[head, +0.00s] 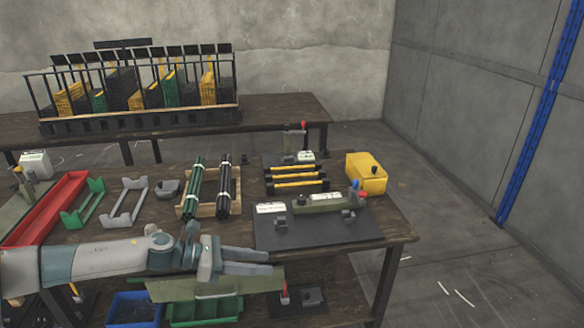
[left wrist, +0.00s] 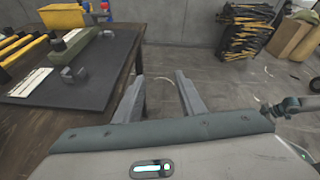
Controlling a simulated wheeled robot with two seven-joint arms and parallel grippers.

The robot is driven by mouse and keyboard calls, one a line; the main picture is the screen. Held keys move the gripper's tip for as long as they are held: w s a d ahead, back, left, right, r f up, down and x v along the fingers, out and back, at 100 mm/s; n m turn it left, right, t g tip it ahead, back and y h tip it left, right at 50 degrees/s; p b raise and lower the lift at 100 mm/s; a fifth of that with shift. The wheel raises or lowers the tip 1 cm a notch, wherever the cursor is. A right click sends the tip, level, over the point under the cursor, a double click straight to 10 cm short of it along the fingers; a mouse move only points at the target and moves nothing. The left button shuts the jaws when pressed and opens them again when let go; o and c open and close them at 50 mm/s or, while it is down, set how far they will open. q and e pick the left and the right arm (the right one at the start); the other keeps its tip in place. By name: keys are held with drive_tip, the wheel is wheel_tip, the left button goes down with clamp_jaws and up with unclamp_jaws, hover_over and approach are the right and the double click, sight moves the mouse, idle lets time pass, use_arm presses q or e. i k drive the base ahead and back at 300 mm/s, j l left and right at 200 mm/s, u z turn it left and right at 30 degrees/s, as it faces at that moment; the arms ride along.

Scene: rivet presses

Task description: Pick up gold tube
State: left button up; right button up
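Several gold tubes with black ends lie side by side on a black rack (head: 268,190) on the front bench; one gold tube (head: 297,184) is in the middle of the row. Part of a gold tube (left wrist: 17,46) also shows at the left edge of the left wrist view. My left gripper (head: 268,262) is open and empty by the bench's front edge, nearer than the black mat and apart from the tubes. Its two spread fingers show in the left wrist view (left wrist: 159,78). At that view's right edge is a small grey-teal arm part; its finger state is unclear.
A black mat (head: 350,235) with a green fixture (head: 325,203) lies between my left gripper and the tubes. A yellow box (head: 366,174) stands right of the tubes. Dark green and black rods (head: 193,186) lie in a wooden cradle to their left.

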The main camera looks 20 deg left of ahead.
sight(268, 170)
drive_tip(key=i+j, duration=1.45)
drive_tip(key=i, duration=0.1)
